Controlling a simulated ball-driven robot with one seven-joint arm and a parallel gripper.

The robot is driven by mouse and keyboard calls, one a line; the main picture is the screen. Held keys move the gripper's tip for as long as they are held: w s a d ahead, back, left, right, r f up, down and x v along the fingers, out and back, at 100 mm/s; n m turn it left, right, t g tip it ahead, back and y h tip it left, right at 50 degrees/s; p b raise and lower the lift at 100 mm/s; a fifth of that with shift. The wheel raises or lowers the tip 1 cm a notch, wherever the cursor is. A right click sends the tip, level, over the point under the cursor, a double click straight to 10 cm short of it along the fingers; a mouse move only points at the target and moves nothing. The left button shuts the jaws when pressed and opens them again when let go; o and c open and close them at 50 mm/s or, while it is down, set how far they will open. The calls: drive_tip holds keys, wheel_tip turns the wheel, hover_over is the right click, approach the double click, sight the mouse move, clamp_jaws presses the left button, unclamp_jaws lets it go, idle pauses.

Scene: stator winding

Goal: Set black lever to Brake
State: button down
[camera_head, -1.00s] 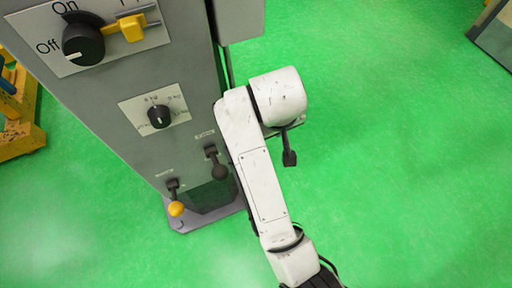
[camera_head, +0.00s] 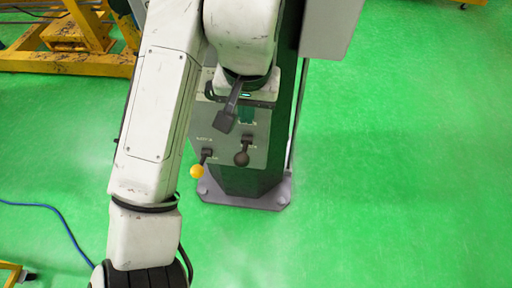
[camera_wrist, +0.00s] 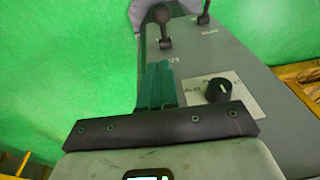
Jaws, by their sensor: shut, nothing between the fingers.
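The black lever (camera_head: 242,158) with a round dark knob sticks out from the lower front of the grey cabinet, hanging downward in the head view. In the wrist view the black lever (camera_wrist: 162,20) is near the top, beyond my fingertips. Its label is too small to read. My gripper (camera_head: 246,116) is in front of the cabinet, above the lever in the head view and apart from it. In the wrist view my gripper's teal fingers (camera_wrist: 157,68) are shut and empty, pointing toward the lever.
A yellow-knobbed lever (camera_head: 197,171) is left of the black one. A black rotary knob (camera_wrist: 218,90) sits on a white plate beside my fingers. The cabinet's grey base plate (camera_head: 272,200) rests on green floor. Yellow equipment (camera_head: 75,35) stands behind left. Floor at right is clear.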

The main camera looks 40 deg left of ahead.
hover_over(244, 153)
drive_tip(key=f, duration=1.2)
drive_tip(key=shift+w+d, duration=0.1)
drive_tip(key=shift+d, duration=0.1)
drive_tip(key=shift+s+f, duration=0.25)
drive_tip(key=shift+f, duration=0.55)
drive_tip(key=shift+f+b, duration=0.15)
drive_tip(key=shift+b, duration=0.15)
